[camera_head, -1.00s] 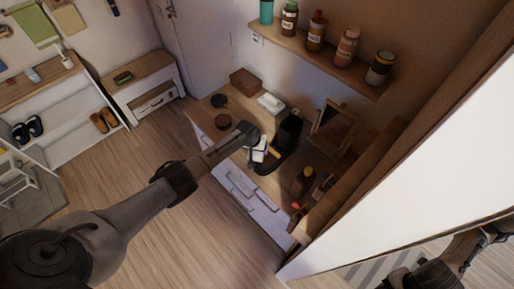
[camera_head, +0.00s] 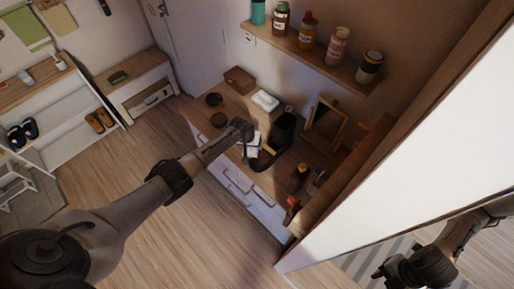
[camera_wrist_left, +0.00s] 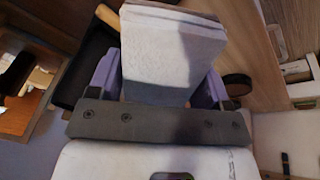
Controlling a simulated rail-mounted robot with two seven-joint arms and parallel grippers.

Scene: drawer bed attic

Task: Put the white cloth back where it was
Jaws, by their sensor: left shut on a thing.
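The white cloth (camera_wrist_left: 172,55) is a folded, thick pad between the two lavender fingers of my left gripper (camera_wrist_left: 158,88) in the left wrist view. The gripper is shut on it. In the head view my left gripper (camera_head: 247,136) is over the wooden dresser top (camera_head: 232,117), and the cloth (camera_head: 252,150) shows as a small white patch beside it. Whether the cloth touches the dresser top is unclear. My right arm shows at the lower right in the head view; its gripper (camera_head: 384,270) is too dark to tell its state.
A black curved object (camera_head: 281,138) stands close to the cloth. A white box-like item (camera_head: 265,100), a brown box (camera_head: 240,79), a framed mirror (camera_head: 325,125) and bottles (camera_head: 298,177) are also on the dresser. A shelf of bottles (camera_head: 310,50) hangs above.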

